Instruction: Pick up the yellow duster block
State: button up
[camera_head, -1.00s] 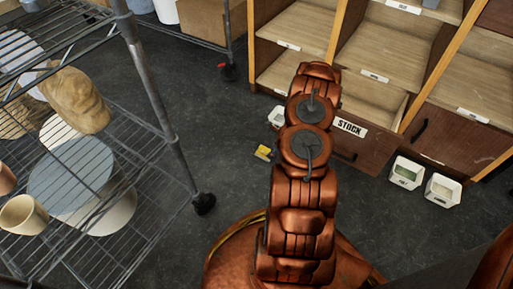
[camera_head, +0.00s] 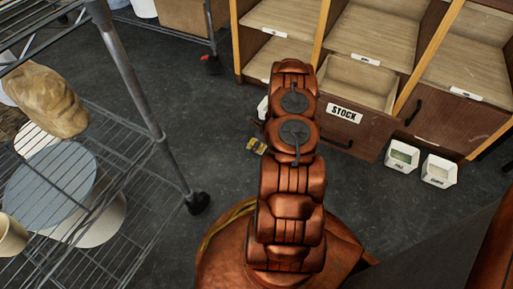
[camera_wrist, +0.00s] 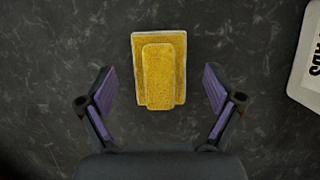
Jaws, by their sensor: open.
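The yellow duster block (camera_wrist: 159,75) lies on the dark floor in the wrist view. It has a wide yellow base with a narrower raised block on top. My gripper (camera_wrist: 160,92) is open, with one purple-padded finger on each side of the block's near part. The fingers stand apart from the block, and nothing is between them and it.
A white labelled bin (camera_wrist: 308,62) stands to the right in the wrist view. The head view shows a wooden cabinet with an open STOCK drawer (camera_head: 343,115), white bins (camera_head: 402,156) on the floor, and a wire shelf rack (camera_head: 150,110) at left.

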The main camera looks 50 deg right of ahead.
jog(key=shift+w+a+f, duration=0.15)
jog(key=shift+w+f, duration=0.05)
jog(key=shift+f, duration=0.5)
jog(key=shift+r, duration=0.1)
